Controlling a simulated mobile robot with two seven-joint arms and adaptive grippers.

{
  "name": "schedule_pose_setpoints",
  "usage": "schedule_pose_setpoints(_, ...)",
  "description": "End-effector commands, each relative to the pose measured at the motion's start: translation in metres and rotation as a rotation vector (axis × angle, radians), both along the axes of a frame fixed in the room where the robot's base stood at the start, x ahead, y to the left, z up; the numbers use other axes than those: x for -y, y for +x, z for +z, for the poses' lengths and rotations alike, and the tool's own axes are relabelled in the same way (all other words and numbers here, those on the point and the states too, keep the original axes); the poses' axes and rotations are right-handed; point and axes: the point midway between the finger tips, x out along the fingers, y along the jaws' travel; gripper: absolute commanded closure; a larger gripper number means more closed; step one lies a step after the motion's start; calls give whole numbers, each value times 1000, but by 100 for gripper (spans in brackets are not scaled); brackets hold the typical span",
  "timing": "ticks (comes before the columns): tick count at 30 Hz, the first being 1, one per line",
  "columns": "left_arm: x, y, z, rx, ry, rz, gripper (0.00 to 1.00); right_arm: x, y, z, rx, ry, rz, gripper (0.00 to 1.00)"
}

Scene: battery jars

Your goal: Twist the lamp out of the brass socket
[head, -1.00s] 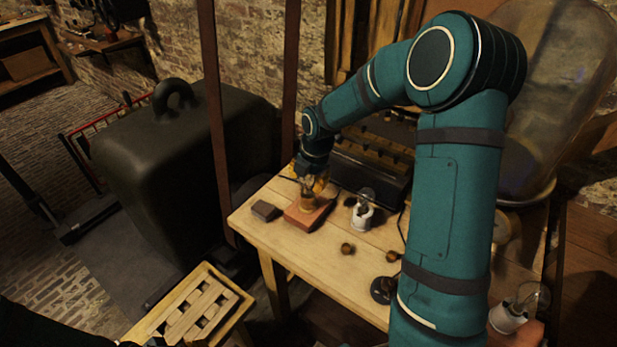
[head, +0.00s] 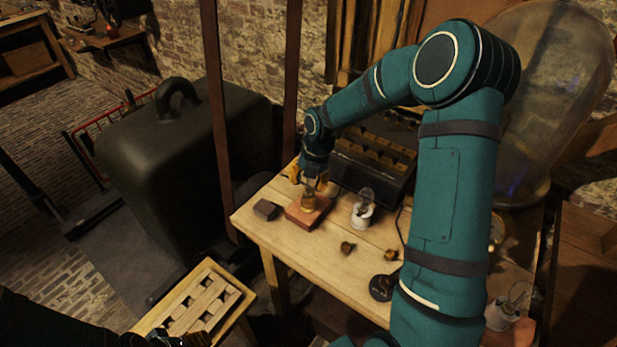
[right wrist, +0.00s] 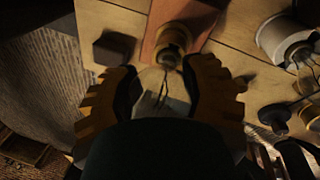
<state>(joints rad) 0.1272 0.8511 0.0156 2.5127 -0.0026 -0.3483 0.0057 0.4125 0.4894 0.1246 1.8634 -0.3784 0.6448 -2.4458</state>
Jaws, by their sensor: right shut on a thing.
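The glass lamp (right wrist: 164,88) is between the two yellow-and-black fingers of my right gripper (right wrist: 165,92), which is shut on it. Its filament wires show through the clear glass. The brass socket (right wrist: 173,42) is right at the lamp's neck and stands on a reddish block (right wrist: 153,17). In the head view, the socket (head: 309,200) and block (head: 307,215) are at the left end of the bench, below my right gripper (head: 309,183). I cannot tell how far the lamp's base sits in the socket. My left gripper (head: 165,338) is a dark, partly cut-off shape at the bottom edge.
A dark small block (head: 266,209) lies left of the socket's block on the wooden bench (head: 300,255). A white holder (head: 362,214) with a bulb stands to the right. Small brass pieces (head: 347,248) lie in front. A slatted crate (head: 244,302) is below the bench's left end.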

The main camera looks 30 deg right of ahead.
Motion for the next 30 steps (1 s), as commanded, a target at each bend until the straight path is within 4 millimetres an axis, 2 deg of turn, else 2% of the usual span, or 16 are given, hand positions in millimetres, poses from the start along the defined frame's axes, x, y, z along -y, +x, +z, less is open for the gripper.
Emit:
schedule_pose_setpoints(11,0,0,1,0,0,0,39,0,0,0,0,0,7,95)
schedule_pose_setpoints(30,0,0,14,0,0,0,39,0,0,17,0,0,5,95)
